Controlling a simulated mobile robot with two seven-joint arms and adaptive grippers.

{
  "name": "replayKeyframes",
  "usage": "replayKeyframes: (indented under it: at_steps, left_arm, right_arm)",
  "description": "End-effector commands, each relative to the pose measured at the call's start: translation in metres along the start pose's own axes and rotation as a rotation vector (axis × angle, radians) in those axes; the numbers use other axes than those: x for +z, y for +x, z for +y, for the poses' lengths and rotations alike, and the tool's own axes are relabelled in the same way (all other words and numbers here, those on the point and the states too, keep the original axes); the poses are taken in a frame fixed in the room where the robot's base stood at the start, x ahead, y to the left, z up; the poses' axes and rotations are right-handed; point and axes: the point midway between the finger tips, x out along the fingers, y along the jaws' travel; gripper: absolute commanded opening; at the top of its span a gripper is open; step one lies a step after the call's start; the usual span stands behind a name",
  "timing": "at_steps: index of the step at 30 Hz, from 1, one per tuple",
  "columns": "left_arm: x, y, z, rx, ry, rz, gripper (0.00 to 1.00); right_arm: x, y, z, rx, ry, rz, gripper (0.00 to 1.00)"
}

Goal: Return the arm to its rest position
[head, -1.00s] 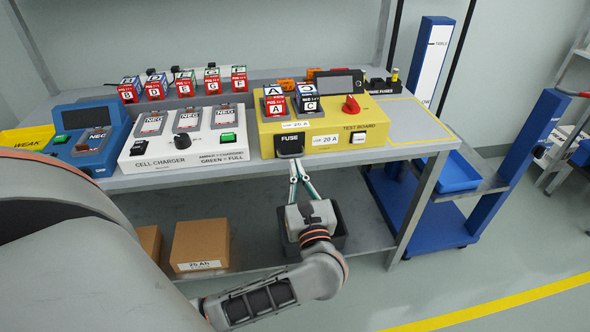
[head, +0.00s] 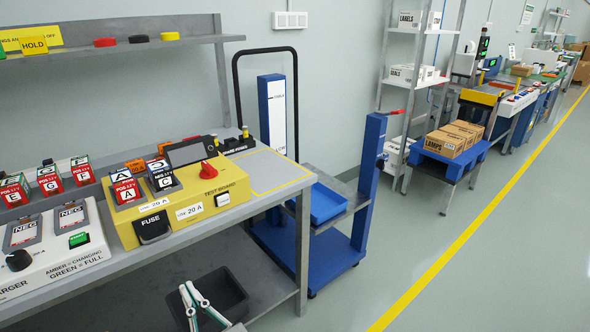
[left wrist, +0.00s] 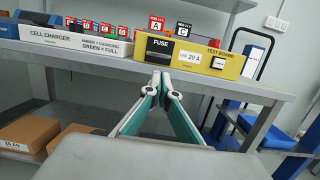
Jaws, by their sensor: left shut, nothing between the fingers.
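My left gripper (head: 188,288) shows at the bottom of the head view, low in front of the bench. Its green-and-white fingers are shut and empty. In the left wrist view its fingertips (left wrist: 162,80) meet below the yellow test board (left wrist: 190,55), with nothing between them. The test board also shows in the head view (head: 183,209), with batteries A (head: 128,191) and C (head: 163,182) standing in it. Its black fuse handle (head: 152,229) is at the front, apart from the gripper. Most of the left arm is out of the head view. My right gripper is not in view.
The grey bench edge (head: 258,209) runs above the gripper. A black bin (head: 232,284) is on the lower shelf, behind the fingers. The white cell charger (head: 58,255) is at left. A blue cart (head: 340,250) stands right of the bench; open floor lies beyond it.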

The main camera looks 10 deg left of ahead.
Motion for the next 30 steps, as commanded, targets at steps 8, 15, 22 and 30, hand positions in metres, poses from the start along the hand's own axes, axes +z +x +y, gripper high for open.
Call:
replayKeyframes:
  at_steps: [8, 15, 22, 30]
  left_arm:
    - [0.072, -0.007, -0.012, -0.128, 0.421, -0.315, 0.00]
    - [0.099, -0.058, -0.050, -0.295, 1.088, -0.735, 0.00]
    - [0.040, -0.120, -0.066, -0.484, 1.750, -1.138, 0.00]
    - [-0.089, -0.175, -0.001, -0.794, 2.441, -1.638, 0.00]
  right_arm:
    - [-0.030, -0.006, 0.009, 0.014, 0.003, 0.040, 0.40]
    - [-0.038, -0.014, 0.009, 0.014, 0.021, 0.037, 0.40]
    - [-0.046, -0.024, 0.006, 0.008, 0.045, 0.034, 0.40]
    - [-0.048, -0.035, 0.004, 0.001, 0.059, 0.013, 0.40]
